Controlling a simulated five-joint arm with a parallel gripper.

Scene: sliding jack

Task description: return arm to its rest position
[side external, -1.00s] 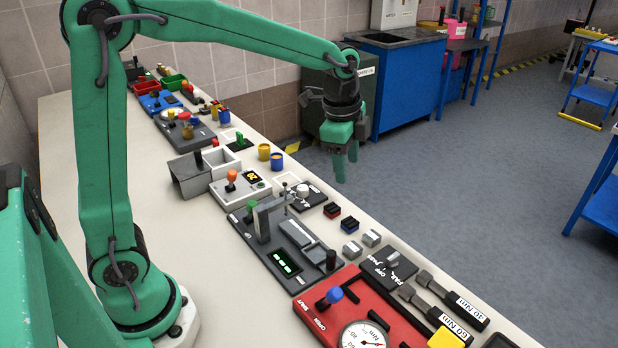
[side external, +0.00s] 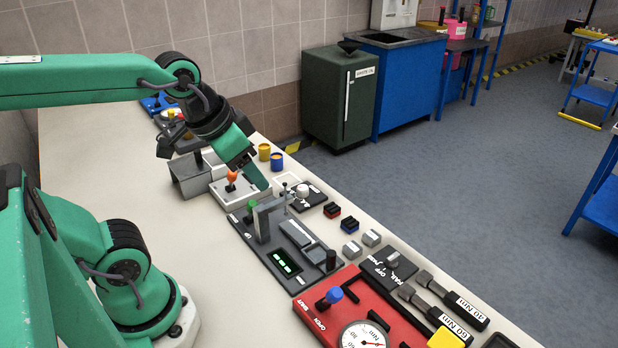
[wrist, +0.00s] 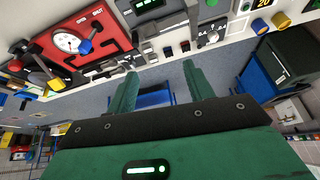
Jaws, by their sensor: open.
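My gripper (side external: 256,178) is green with a dark wrist. In the side external view it hangs tilted above the bench, over the white box with an orange-knobbed lever, empty. In the wrist view its two green fingers (wrist: 160,88) are spread apart with nothing between them. The dark grey sliding jack unit (side external: 318,262) lies on the bench just right of and below the fingertips, with a lit green display, an upright grey block and a green knob. The fingertips look apart from it, though their exact height is hard to tell.
A red panel (side external: 318,305) with a gauge and blue knob is nearer the camera. Yellow and blue cups (side external: 277,162) stand behind the gripper. Small switch blocks and torque tools (side external: 466,313) line the bench's right edge. The bench's left part (side external: 75,165) is largely clear.

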